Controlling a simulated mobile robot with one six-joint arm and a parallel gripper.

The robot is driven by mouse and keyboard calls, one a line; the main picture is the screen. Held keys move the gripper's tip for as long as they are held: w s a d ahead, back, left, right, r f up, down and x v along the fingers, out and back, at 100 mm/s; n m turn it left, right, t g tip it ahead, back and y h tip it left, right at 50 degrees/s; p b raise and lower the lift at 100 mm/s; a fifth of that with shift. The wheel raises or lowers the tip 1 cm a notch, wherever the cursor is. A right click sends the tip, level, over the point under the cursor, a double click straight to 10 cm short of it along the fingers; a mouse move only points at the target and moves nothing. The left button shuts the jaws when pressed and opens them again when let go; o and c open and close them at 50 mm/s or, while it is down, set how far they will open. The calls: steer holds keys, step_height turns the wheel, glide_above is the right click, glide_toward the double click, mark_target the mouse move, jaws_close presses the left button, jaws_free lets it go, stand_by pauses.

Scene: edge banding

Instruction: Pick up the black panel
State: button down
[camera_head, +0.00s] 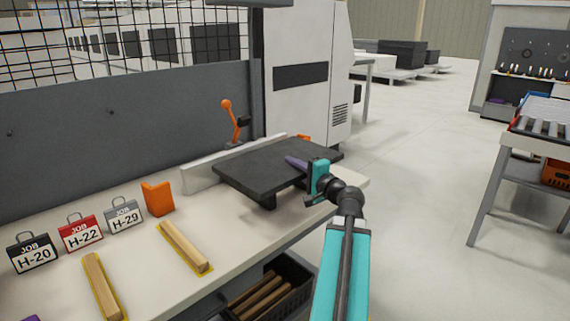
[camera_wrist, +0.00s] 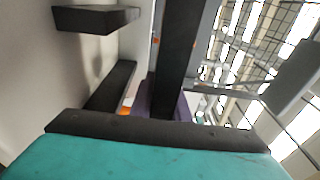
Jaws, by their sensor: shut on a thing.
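The black panel (camera_head: 262,168) is a flat dark slab, roughly level, over the right end of the pale workbench. My teal gripper (camera_head: 301,168) is shut on its right front edge, with a purple finger lying over its top face. The lower finger is hidden beneath the panel in the head view. In the wrist view the panel (camera_wrist: 184,55) shows edge-on as a dark strip running away from the gripper. A dark support block (camera_head: 268,203) shows under the panel, and the wrist view shows two dark blocks (camera_wrist: 95,19) with a gap between them and the panel.
A pale fence (camera_head: 205,177) and an orange-handled lever (camera_head: 233,122) stand behind the panel. An orange bracket (camera_head: 158,198), wooden strips (camera_head: 184,247) and job tags (camera_head: 80,233) are to the left. A dark crate (camera_head: 285,285) sits below. Open floor lies right.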

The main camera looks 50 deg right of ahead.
steer(key=shift+v, duration=0.85)
steer(key=shift+s+b, duration=0.2)
steer(key=shift+b, duration=0.25)
steer(key=s+b, duration=0.1)
steer(key=b, duration=0.2)
steer(key=shift+s+a, duration=0.1)
steer(key=shift+s+a+b, duration=0.1)
steer(key=shift+s+b, duration=0.3)
steer(key=shift+b, duration=0.55)
steer(key=shift+s+r, duration=0.1)
steer(key=shift+r, duration=0.05)
stand_by(0.6)
